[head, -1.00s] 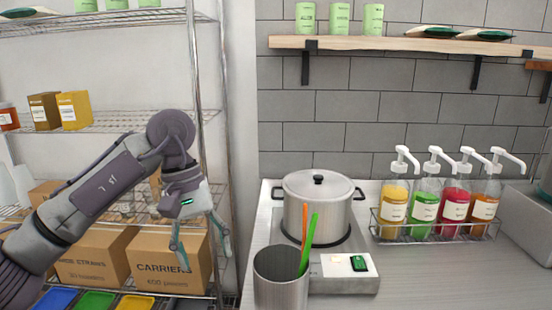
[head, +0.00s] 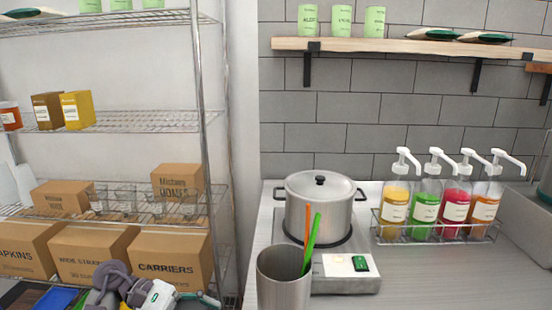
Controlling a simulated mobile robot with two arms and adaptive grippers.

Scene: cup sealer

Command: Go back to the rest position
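My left gripper (head: 212,300) is at the bottom edge of the head view, low in front of the wire shelf and below the carriers box. Only part of it shows; its fingers point right and are partly cut off, so I cannot tell how far apart they are. Nothing is seen held in the part that shows. My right gripper is not in view.
A wire shelf (head: 150,127) with cardboard boxes (head: 172,262) stands at left. On the counter are a metal cup (head: 284,282) holding an orange and a green stick, a pot (head: 319,208) on a burner, and a rack (head: 436,233) of several pump bottles.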

